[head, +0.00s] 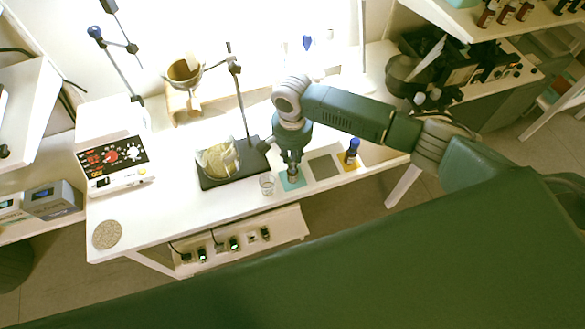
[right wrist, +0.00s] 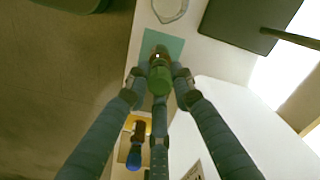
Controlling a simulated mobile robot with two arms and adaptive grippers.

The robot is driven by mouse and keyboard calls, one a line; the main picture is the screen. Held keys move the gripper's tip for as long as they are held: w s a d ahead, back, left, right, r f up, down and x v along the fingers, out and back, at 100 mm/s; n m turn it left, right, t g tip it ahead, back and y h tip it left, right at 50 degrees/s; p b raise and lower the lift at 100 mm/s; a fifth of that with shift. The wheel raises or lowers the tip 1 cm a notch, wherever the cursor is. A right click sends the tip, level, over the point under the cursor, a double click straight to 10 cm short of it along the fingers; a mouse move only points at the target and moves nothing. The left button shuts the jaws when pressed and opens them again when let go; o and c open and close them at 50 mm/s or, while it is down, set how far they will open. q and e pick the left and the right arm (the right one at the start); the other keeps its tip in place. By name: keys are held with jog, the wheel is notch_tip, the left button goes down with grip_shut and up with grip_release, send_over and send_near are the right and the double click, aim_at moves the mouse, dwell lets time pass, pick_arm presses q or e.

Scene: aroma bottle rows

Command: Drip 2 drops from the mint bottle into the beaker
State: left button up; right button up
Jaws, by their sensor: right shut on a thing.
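My right gripper (head: 292,176) points down over the teal mat (head: 289,184). In the right wrist view its fingers (right wrist: 160,84) are closed around a bottle with a green cap (right wrist: 161,78), cap toward the camera, above or on the teal mat (right wrist: 172,42). I see no readable label on it, and cannot tell whether its base touches the mat. In the head view the gripper mostly hides this bottle. The clear glass beaker (head: 267,185) stands just left of the teal mat; it also shows at the top of the right wrist view (right wrist: 170,8). My left gripper is not in view.
A blue-capped brown bottle (head: 351,151) stands on a yellow mat (head: 347,164). A grey mat (head: 324,167) beside it is bare. A black stand base (head: 214,183) with a rod is behind and left of the beaker. The table's front left is mostly clear.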

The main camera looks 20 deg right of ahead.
notch_tip(320, 180, up, 6)
jog(key=p, duration=0.6)
jog(key=shift+p, duration=0.35)
jog(key=shift+r+p, duration=0.75)
jog(key=shift+r, duration=0.6)
jog(key=s+a+r, duration=0.1)
jog(key=a+r, duration=0.1)
jog(key=a, duration=0.6)
jog(key=shift+s+a+r, duration=0.15)
jog(key=shift+s+a, duration=0.05)
